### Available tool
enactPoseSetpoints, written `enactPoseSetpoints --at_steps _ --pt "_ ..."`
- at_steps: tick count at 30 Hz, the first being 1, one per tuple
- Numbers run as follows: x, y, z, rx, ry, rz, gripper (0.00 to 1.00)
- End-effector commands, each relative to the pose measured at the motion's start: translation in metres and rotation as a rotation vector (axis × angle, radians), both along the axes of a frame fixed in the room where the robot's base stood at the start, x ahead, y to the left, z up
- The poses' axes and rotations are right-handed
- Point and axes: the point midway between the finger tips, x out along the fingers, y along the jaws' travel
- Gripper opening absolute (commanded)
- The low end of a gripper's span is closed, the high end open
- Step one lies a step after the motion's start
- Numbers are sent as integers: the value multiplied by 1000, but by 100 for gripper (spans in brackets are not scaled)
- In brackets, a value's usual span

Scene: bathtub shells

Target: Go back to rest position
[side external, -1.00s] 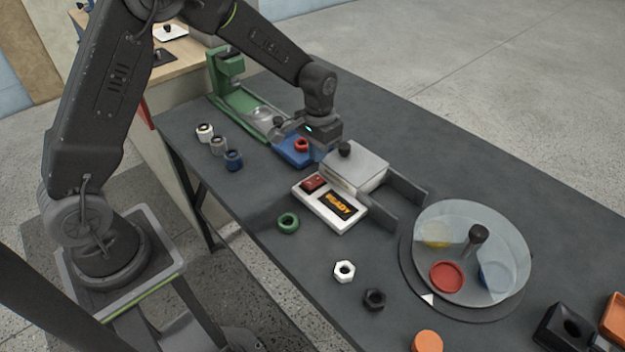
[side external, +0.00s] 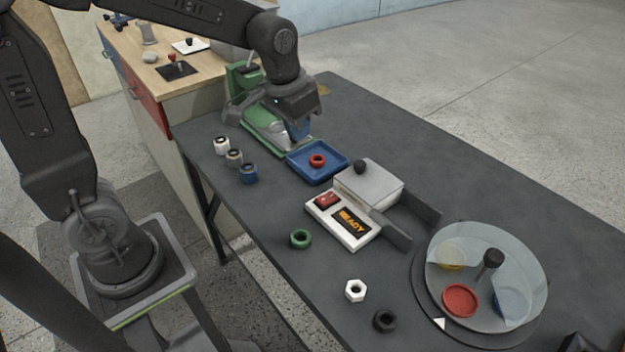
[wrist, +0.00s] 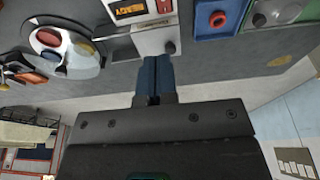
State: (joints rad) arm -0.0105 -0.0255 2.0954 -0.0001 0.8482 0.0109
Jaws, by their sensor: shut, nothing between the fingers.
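My gripper (side external: 299,130) is in the air above the right end of the green fixture (side external: 262,135), just behind the blue tray (side external: 331,172). In the wrist view its blue fingers (wrist: 155,78) are together with nothing between them. The red ring (side external: 317,160) lies in the blue tray, apart from my gripper. Part of the green fixture is hidden behind my wrist.
A white box with a READY display (side external: 343,222) stands beside a grey block with a black knob (side external: 369,185). A glass-topped turntable (side external: 487,270) is at the right. Small jars (side external: 234,158), a green ring (side external: 300,239) and nuts (side external: 355,290) lie near the front edge.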

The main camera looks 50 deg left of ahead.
Motion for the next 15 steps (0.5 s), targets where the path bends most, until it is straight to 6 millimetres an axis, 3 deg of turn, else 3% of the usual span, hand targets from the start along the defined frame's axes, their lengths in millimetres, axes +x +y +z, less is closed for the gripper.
enactPoseSetpoints --at_steps 1,6,12,15 --pt "-16 -1 13 0 -33 0 0" --pt "-69 -2 40 0 -123 0 0" --pt "-121 -3 50 -1 -215 -1 0" --pt "-137 -4 49 -2 -245 -1 0"
